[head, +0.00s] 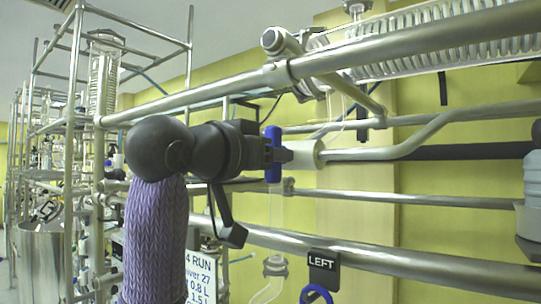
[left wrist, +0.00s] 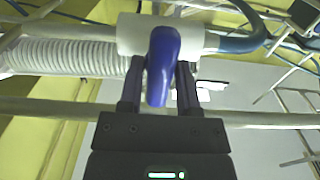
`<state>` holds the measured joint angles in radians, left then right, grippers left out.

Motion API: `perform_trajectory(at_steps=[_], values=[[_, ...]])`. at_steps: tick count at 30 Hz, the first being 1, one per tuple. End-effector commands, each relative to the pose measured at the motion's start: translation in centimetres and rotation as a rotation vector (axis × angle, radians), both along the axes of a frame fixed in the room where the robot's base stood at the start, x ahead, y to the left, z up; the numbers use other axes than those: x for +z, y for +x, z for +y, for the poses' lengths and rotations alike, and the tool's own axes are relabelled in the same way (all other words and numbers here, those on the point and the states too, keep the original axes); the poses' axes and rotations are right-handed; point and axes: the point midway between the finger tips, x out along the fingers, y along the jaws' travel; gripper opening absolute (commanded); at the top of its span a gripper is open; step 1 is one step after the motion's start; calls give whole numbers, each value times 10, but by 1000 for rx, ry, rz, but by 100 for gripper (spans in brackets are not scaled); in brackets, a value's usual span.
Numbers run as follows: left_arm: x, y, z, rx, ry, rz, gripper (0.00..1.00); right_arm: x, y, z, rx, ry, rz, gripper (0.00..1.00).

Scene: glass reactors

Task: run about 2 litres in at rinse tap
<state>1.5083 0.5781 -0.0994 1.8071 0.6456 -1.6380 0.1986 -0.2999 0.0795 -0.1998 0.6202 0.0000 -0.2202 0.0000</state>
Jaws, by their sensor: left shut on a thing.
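A tap with a white body (head: 305,154) and a blue handle (head: 272,142) sits on a metal pipe in the middle of the head view. No name label shows on it, so I cannot confirm it is the rinse tap. My left gripper (head: 278,155) is shut on the blue handle. In the left wrist view the blue handle (left wrist: 163,62) stands between the two dark fingers (left wrist: 160,85), in front of the white body (left wrist: 130,36). No liquid flow or level can be made out. My right gripper is in neither view.
Metal rails cross in front and behind, with a coiled glass condenser (head: 445,42) above. A black LEFT label (head: 322,262) hangs below, near another blue handle (head: 316,294). A partly hidden white sign (head: 200,280) lists litres. A white vessel (head: 531,205) stands at the right edge.

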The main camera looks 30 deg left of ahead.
Motion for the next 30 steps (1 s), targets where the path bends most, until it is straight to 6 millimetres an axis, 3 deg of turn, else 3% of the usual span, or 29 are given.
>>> perform_trajectory(at_steps=[2, 3, 6, 16, 24, 30], values=[[1, 0, 0, 0, -1, -2, 0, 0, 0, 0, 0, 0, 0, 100], [1, 0, 0, 0, -1, -2, 47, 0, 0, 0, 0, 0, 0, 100], [1, 0, 0, 0, -2, -2, 68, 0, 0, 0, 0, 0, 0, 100], [-1, -7, 1, 0, -2, -5, 68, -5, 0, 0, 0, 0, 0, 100], [-4, -72, 6, 2, -3, -9, 68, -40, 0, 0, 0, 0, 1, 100], [-1, -98, 8, 1, -2, -3, 68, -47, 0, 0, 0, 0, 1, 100]])
